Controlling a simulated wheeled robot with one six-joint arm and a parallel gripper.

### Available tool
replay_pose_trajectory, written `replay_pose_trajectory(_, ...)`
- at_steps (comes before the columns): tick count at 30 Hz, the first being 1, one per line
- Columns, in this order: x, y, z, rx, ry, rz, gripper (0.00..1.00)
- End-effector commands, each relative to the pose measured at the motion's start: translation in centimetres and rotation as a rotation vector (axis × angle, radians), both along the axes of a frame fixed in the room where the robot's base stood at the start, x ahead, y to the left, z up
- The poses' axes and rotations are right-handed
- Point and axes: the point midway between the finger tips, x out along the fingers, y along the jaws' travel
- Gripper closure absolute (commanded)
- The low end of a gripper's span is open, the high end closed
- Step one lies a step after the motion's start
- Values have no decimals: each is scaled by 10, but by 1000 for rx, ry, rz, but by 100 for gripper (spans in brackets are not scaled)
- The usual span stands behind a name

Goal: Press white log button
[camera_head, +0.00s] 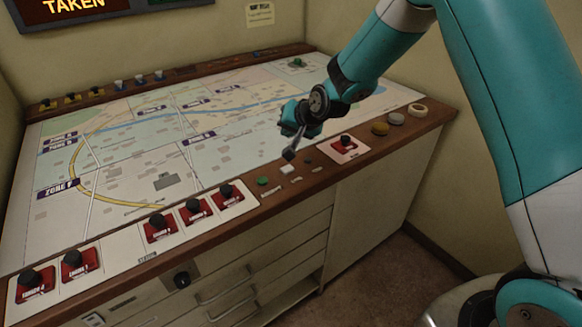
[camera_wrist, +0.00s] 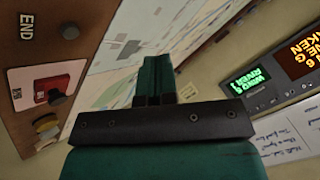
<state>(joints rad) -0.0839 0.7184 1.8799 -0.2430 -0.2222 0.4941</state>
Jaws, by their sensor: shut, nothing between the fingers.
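The white button (camera_head: 287,169) sits on the brown front strip of the console, with a small light label in front of it. A green button (camera_head: 263,181) is to its left and small dark buttons (camera_head: 308,160) are to its right. My gripper (camera_head: 289,154) is shut and empty, with its tip pointing down just above and behind the white button in the head view. I cannot tell whether the tip touches it. In the wrist view my gripper's closed teal fingers (camera_wrist: 154,70) show, but the white button is not visible there.
A red switch on a pale card (camera_head: 344,146) stands to the right, with yellow, grey and cream round items (camera_head: 380,128) beyond it. Several red switches with black knobs (camera_head: 194,211) line the front left. The flat map (camera_head: 130,160) fills the console top. A lit display (camera_wrist: 250,85) shows behind.

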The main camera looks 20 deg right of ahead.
Motion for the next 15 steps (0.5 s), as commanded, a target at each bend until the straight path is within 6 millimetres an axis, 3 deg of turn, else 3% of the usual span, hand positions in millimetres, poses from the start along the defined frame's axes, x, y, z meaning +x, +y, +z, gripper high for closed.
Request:
replay_pose_trajectory(8, 0, -1, -23, 0, 2, -1, 100)
replay_pose_trajectory(15, 0, -2, -59, 0, 2, -3, 100)
